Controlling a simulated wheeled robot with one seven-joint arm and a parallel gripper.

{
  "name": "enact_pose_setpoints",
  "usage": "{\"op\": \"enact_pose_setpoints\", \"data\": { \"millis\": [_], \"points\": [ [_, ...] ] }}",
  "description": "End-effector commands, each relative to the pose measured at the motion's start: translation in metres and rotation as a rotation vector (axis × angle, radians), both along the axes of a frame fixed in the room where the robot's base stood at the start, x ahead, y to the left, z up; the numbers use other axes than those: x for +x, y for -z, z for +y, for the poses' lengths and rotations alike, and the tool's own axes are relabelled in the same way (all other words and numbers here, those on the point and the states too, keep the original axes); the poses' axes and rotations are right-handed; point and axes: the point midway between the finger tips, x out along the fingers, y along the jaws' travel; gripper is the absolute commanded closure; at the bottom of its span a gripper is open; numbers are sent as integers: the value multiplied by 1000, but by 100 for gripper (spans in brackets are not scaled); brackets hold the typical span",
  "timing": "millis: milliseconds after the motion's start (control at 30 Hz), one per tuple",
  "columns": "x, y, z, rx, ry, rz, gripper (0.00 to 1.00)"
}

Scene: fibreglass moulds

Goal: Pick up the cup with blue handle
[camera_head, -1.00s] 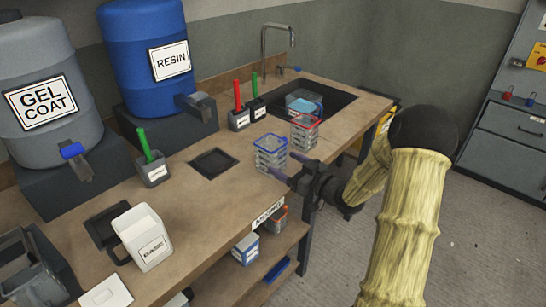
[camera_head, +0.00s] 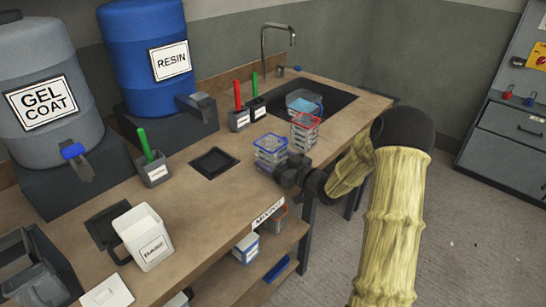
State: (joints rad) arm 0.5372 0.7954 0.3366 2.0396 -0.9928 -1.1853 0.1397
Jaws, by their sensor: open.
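The clear cup with a blue rim (camera_head: 268,146) stands upright on the brown worktop, near its front edge. Its handle is not clearly visible. My gripper (camera_head: 279,163) is open at the lower right side of this cup, and its dark body partly covers the cup's base. The fingertips are too small and dark to tell whether they touch the cup or reach around it. A similar clear cup with a red rim (camera_head: 305,125) stands just behind and to the right, close to my gripper.
A sink (camera_head: 343,106) holding a bluish container lies behind the cups. Grey holders with red and green tools (camera_head: 239,119) stand to the left. A dark square recess (camera_head: 214,163) is left of the blue-rimmed cup. A white jug (camera_head: 146,238) stands at front left.

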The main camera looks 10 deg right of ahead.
Motion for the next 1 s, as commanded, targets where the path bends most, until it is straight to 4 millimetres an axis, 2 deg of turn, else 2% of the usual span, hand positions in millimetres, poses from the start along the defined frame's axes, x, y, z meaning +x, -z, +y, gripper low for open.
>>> {"op": "enact_pose_setpoints", "data": {
  "millis": [67,233,267,500,633,767,1000],
  "points": [
    [0,0,0,0,0,0,22],
    [0,0,0,0,0,0,53],
    [0,0,0,0,0,0,56],
    [0,-1,0,0,0,-1,56],
    [0,-8,0,-1,0,-2,56],
    [0,-27,0,-2,-1,-5,56],
    [0,-75,0,-4,0,-5,56]
  ]
}}
